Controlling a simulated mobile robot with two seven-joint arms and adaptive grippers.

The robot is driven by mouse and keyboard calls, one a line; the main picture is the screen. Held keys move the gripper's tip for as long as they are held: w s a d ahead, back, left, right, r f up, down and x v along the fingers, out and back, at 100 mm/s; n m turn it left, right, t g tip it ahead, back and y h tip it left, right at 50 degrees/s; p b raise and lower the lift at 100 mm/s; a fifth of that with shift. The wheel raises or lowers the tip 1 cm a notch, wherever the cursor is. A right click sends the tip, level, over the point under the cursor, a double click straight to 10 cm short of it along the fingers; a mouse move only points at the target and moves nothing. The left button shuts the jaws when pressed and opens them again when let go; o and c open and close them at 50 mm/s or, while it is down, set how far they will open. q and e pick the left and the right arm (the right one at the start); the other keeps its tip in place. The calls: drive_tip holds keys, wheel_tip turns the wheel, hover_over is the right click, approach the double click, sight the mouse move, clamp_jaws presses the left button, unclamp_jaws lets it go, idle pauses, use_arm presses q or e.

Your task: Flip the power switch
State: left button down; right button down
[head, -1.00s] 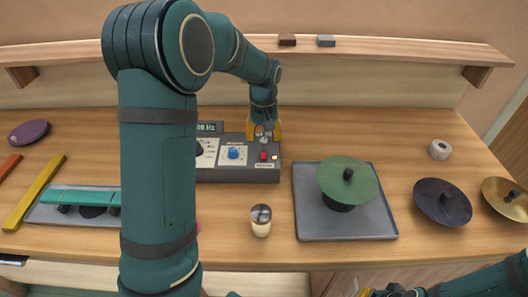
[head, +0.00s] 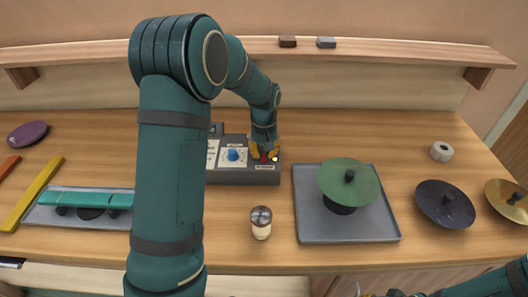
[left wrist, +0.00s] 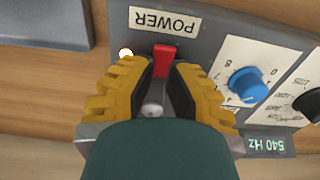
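The red power switch (left wrist: 164,60) stands on the grey control box (head: 240,175), beside the POWER label, which reads upside down in the left wrist view. In the head view the red switch (head: 264,158) shows between the fingers. My left gripper (head: 265,154) points down over the box's right end. In the left wrist view its yellow fingers (left wrist: 166,82) are spread on both sides of the switch, apart from each other. A metal ball-ended part (left wrist: 152,109) shows between them. A small lamp (left wrist: 125,53) glows beside the switch. My right gripper (head: 385,294) is mostly cut off at the bottom edge.
A shaker (head: 261,229) stands in front. A shelf (head: 400,48) runs behind. Bare table lies between.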

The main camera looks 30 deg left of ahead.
idle(0.3)
use_arm(q)
drive_tip(key=shift+s+d+f+t+y+b, duration=0.1)
drive_tip(key=shift+s+d+t+y+b, duration=0.1)
drive_tip(key=shift+t+y+b, duration=0.45)
drive_tip(key=shift+s+t+y+b, duration=0.1)
drive_tip(key=shift+t+y+b, duration=0.25)
drive_tip(key=shift+t+b, duration=0.4)
drive_tip(key=c, duration=0.9)
unclamp_jaws()
drive_tip(key=shift+r, duration=0.2)
drive_tip(key=v, duration=1.2)
drive_tip(key=shift+s, duration=0.15)
